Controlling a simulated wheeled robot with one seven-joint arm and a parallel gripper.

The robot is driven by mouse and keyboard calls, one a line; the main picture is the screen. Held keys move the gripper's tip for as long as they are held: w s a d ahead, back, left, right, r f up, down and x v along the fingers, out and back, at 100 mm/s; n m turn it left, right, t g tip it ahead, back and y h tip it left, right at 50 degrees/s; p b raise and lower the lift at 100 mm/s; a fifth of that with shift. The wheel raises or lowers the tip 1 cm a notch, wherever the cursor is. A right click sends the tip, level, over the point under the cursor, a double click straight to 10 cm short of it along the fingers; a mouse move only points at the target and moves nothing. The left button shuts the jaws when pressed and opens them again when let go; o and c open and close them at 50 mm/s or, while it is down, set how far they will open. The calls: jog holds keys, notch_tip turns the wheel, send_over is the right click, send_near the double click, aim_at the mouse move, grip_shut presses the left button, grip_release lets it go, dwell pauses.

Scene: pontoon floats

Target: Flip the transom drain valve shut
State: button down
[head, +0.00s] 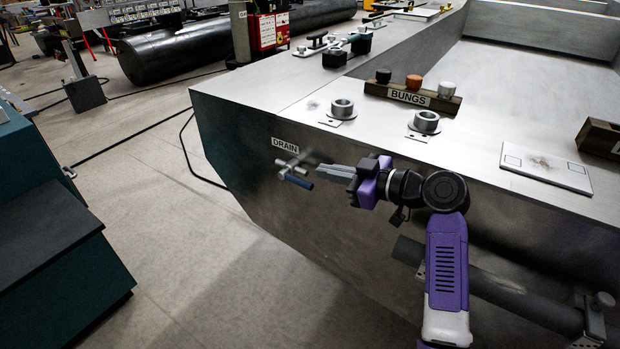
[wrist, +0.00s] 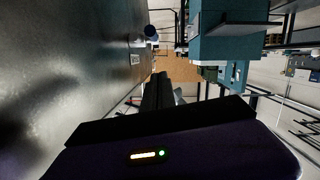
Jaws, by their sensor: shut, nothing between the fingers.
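The drain valve (head: 291,167) is a small metal fitting on the dark hull wall, below a white DRAIN label (head: 285,146). My gripper (head: 322,170) is shut and empty. Its grey fingers point left at the valve, and their tips are just right of it.
The hull's top deck (head: 260,85) lies above the valve, with metal ring fittings (head: 343,107) and a BUNGS rack (head: 412,97). A dark pipe (head: 510,296) runs along the wall below my arm. A teal bench (head: 60,250) stands left; floor between is open.

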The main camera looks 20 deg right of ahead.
send_over(310, 187)
jog(key=f, duration=0.1)
notch_tip(310, 187, down, 4)
jog(key=shift+f+p, duration=0.1)
jog(key=shift+p, duration=0.25)
jog(key=shift+f, duration=0.15)
